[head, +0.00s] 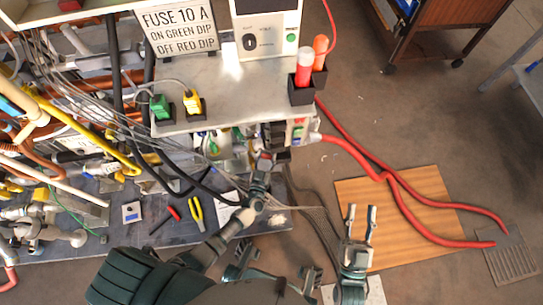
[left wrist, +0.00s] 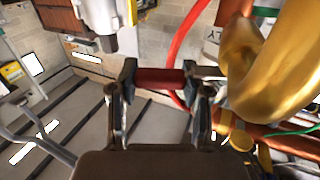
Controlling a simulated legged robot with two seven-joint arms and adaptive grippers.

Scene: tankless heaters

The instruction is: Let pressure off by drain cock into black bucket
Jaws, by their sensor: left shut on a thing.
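My left gripper (head: 270,160) reaches in at the bench's lower front edge in the head view. In the left wrist view its fingers (left wrist: 160,80) are closed on a short red bar-like handle (left wrist: 160,77). A large brass-coloured curved fitting (left wrist: 255,65) is close on the right of the fingers. I cannot tell for sure whether the red handle belongs to the drain cock. My right gripper (head: 360,222) is open and empty, fingers pointing up, above the floor by the wooden board. I cannot make out a black bucket in either view.
A metal bench (head: 235,88) carries a sign (head: 177,30) and black holders (head: 302,92) with red and orange tubes. Red hoses (head: 395,185) run over the wooden board (head: 425,212) to a floor drain (head: 510,256). Dense pipes fill the left.

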